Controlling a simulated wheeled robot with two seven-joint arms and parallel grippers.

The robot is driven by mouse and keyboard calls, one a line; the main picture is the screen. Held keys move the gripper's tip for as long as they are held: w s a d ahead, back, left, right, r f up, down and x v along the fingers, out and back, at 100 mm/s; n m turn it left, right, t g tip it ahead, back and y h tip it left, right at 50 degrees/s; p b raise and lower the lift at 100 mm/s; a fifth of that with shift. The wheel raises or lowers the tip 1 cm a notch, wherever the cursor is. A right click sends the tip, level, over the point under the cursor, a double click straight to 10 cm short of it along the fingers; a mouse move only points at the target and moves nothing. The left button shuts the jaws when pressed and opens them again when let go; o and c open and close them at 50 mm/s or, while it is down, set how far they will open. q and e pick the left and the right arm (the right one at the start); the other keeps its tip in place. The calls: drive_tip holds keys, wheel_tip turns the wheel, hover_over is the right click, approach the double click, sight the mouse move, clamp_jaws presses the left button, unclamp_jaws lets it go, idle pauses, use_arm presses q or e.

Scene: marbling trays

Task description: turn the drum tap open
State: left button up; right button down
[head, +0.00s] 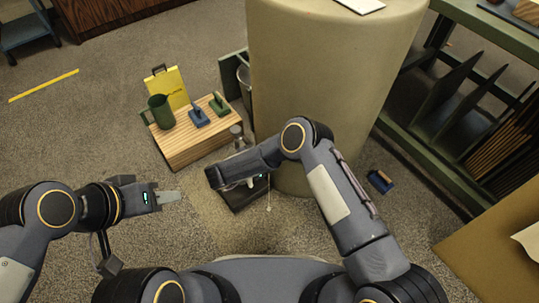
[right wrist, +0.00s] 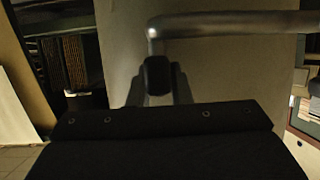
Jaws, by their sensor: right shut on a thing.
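The drum (head: 330,85) is a big beige cylinder at the top middle of the head view. In the right wrist view, a bent grey metal rod (right wrist: 235,24), apparently the tap's lever, runs across in front of the drum's pale wall (right wrist: 225,75). It turns down at its left end into a dark grip (right wrist: 158,75). My right gripper (right wrist: 157,88) is shut on this grip.
A dark tray (head: 243,199) lies below my right forearm. A blue block (head: 381,181) lies right of the drum, near a green rack (head: 425,150).

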drive_tip(key=shift+m+g+h, duration=0.4)
drive_tip(key=shift+m+g, duration=0.1)
drive_tip(key=c, duration=1.3)
unclamp_jaws()
drive_tip(key=p+v, duration=0.1)
drive_tip(key=v, duration=0.6)
drive_tip(key=shift+s+a+r+p, duration=0.15)
drive_tip(key=shift+s+a+p, duration=0.05)
drive_tip(key=shift+a+p, duration=0.1)
